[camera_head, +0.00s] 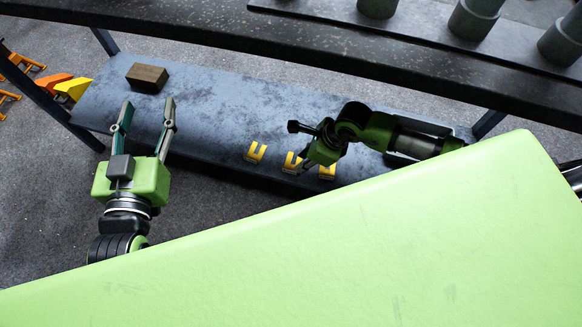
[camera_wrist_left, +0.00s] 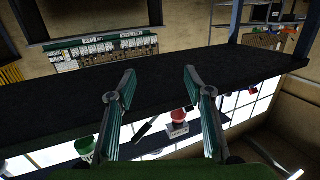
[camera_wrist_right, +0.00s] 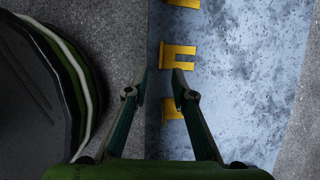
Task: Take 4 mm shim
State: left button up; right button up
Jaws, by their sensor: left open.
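Three yellow U-shaped shims lie in a row on the grey-blue shelf: a left one (camera_head: 255,152), a middle one (camera_head: 291,161) and a right one (camera_head: 327,172). No thickness marks can be read, so I cannot tell which is 4 mm. My right gripper (camera_head: 298,149) is above the row, near the middle shim. In the right wrist view, its fingertips (camera_wrist_right: 161,82) are apart with nothing between them; one shim (camera_wrist_right: 178,57) is just beyond the tips and another (camera_wrist_right: 172,109) is partly behind the right finger. My left gripper (camera_head: 146,103) is open and empty over the shelf's left part.
A brown block (camera_head: 147,78) sits at the shelf's left end. A dark upper shelf (camera_head: 300,50) with grey cylinders (camera_head: 473,20) overhangs the back. A large light-green surface (camera_head: 330,250) fills the foreground. Orange and yellow items (camera_head: 60,88) stand on the floor at left.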

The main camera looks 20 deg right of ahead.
aim_at(292, 170)
jog(key=b+x, duration=0.1)
jog(key=x, duration=0.3)
jog(key=b+x, duration=0.2)
jog(key=x, duration=0.2)
jog(key=shift+w+a+f, duration=0.15)
jog(key=shift+f, duration=0.1)
pick_arm(q)
jog(key=s+r+t+h, duration=0.2)
jog(key=r+t, duration=0.3)
jog(key=r, duration=0.3)
jog(key=s+r+t+h, duration=0.1)
jog(key=s+r+t, duration=0.3)
jog(key=r, duration=0.5)
jog(key=shift+s+d+r+t+h, duration=0.15)
jog(key=shift+s+d+t+h, duration=0.1)
jog(key=shift+s+t+h, duration=0.2)
pick_arm(e)
grip_shut()
